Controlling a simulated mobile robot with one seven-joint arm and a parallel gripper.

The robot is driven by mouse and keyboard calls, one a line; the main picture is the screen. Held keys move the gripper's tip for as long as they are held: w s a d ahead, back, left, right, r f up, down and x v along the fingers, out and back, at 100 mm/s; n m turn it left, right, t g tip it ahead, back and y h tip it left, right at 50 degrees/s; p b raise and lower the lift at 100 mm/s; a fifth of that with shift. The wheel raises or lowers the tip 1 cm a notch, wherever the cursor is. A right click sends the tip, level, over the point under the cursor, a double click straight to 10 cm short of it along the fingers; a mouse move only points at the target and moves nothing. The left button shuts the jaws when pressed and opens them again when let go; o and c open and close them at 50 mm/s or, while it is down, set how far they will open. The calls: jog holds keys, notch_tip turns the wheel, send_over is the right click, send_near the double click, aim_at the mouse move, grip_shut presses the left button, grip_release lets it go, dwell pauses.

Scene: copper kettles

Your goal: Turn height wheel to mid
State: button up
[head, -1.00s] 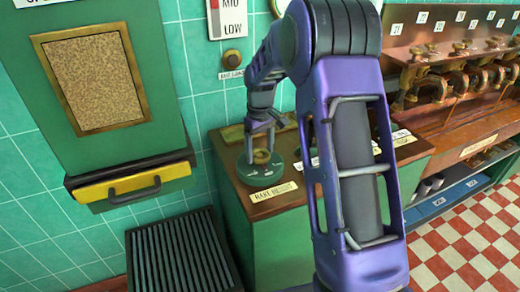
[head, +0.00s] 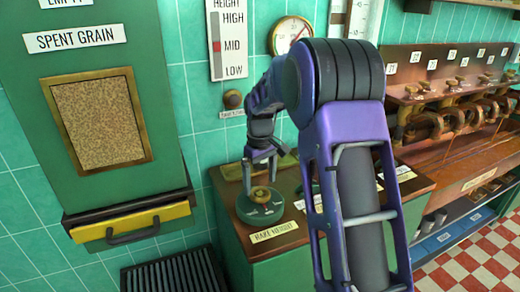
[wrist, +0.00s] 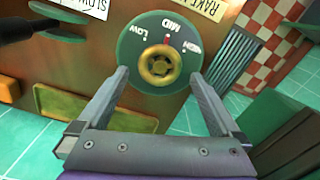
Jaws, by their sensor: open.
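The height wheel (head: 261,212) is a green disc with a brass knob on the counter, behind a "RAKE HEIGHT" label. In the wrist view the wheel (wrist: 150,84) shows the words LOW, MID and HIGH, with a red mark just below MID. My gripper (head: 262,170) is above the wheel. In the wrist view my gripper (wrist: 160,74) is open, its fingers apart on either side of the brass knob, holding nothing. Whether a finger touches the wheel I cannot tell. A wall scale (head: 228,40) reads HIGH, MID, LOW, with its red marker beside MID.
A spent grain hatch (head: 98,120) with a yellow-fronted drawer (head: 130,226) is at left, above a dark slatted grate (head: 172,276). A round dial (head: 291,35) hangs on the tiled wall. A rack of brass valves (head: 450,115) stands at right.

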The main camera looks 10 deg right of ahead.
aim_at(260, 193)
notch_tip(260, 193, up, 14)
jog(key=p, duration=0.1)
jog(key=shift+r, duration=0.1)
